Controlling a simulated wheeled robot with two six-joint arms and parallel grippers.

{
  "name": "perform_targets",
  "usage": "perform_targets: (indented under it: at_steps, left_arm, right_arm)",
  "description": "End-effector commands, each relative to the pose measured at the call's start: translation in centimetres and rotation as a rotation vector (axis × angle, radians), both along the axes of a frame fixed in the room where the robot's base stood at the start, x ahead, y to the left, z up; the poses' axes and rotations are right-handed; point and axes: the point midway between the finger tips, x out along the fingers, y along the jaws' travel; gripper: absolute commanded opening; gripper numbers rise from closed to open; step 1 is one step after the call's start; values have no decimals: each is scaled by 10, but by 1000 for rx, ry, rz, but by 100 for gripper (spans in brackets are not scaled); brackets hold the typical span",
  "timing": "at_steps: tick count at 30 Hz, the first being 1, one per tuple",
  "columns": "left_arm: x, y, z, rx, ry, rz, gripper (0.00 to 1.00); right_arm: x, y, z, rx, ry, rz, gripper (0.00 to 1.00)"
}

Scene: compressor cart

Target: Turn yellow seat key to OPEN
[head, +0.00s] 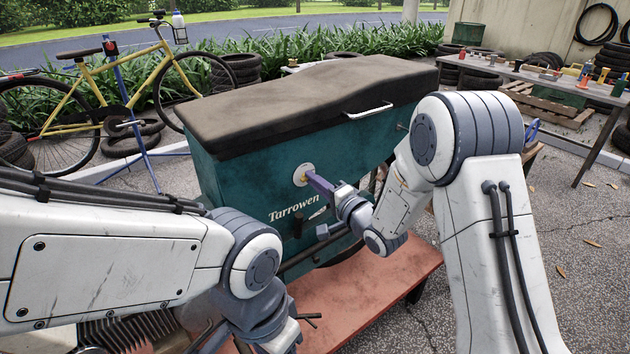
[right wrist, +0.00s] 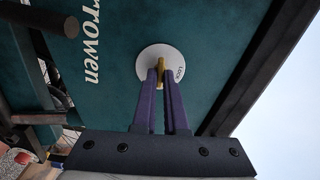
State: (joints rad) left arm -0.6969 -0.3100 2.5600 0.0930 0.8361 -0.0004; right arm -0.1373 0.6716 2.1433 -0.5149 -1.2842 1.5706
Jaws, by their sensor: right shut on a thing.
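The teal box marked "Tarrowen" (head: 240,185) has a dark padded seat (head: 310,95) on top, which lies closed. A round white lock plate (head: 299,177) is on its front face and also shows in the right wrist view (right wrist: 148,60). The yellow key (right wrist: 160,66) stands out from the plate's middle. My right gripper (right wrist: 161,80) has its purple fingers on either side of the key, shut on it.
A chrome handle (head: 369,111) is on the box's upper front edge. A red cart deck (head: 385,285) lies below the box. A yellow bicycle (head: 90,85) stands at the left. A workbench (head: 545,78) with small items and several tyres are at the back right.

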Motion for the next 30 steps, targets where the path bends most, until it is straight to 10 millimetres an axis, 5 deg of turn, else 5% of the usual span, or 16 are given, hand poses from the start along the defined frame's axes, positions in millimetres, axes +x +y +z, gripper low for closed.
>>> perform_targets:
  at_steps: [2, 3, 5, 17, 30]
  left_arm:
    - [0, 0, 0, 0, 0, 0, 50]
    - [0, 0, 0, 0, 0, 0, 50]
    - [0, 0, 0, 0, 0, 0, 50]
    - [0, 0, -1, 0, 0, 0, 50]
    - [0, 0, -6, 0, 0, 0, 50]
  right_arm:
    - [1, -3, 0, 2, 0, -8, 0]
    - [1, -3, 0, 2, 0, -8, 21]
    - [1, -2, 0, 2, 0, -7, 40]
    - [-4, -4, 0, 0, 0, -3, 40]
    - [-68, -52, -1, 0, 3, -6, 40]
